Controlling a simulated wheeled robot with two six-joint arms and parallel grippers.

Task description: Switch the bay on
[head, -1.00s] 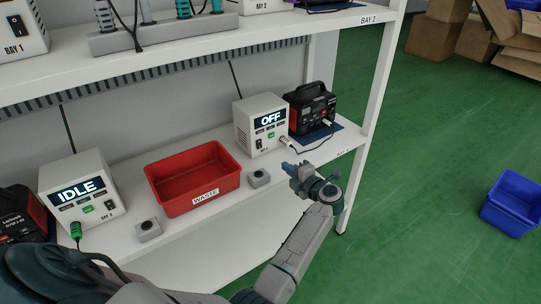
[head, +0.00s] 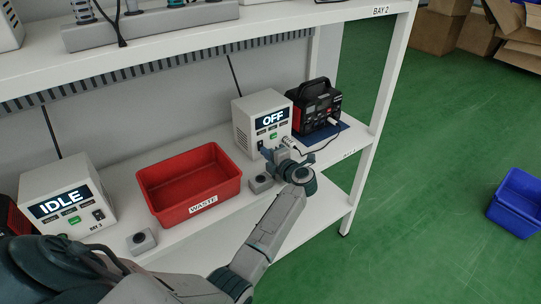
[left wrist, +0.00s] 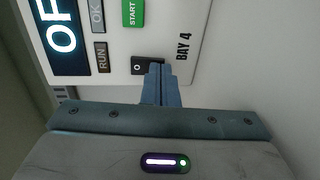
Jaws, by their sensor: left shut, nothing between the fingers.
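The bay 4 charger (head: 243,125) is a white box with a lit screen (head: 273,119) that reads OFF. In the left wrist view its black rocker switch (left wrist: 138,67), marked O, sits beside the BAY 4 label, below the green START button (left wrist: 133,12). My left gripper (head: 267,155) is shut and empty, in front of the charger's lower front. In the left wrist view its blue fingertips (left wrist: 160,72) overlap the switch's edge; I cannot tell whether they touch it. The fingers partly hide the switch. My right gripper is not in view.
A black and red battery unit (head: 315,103) stands on a blue mat right of the charger, with a cable between. A small grey button box (head: 261,183) sits close by my gripper. A red WASTE bin (head: 165,205) and an IDLE charger (head: 47,184) stand to the left.

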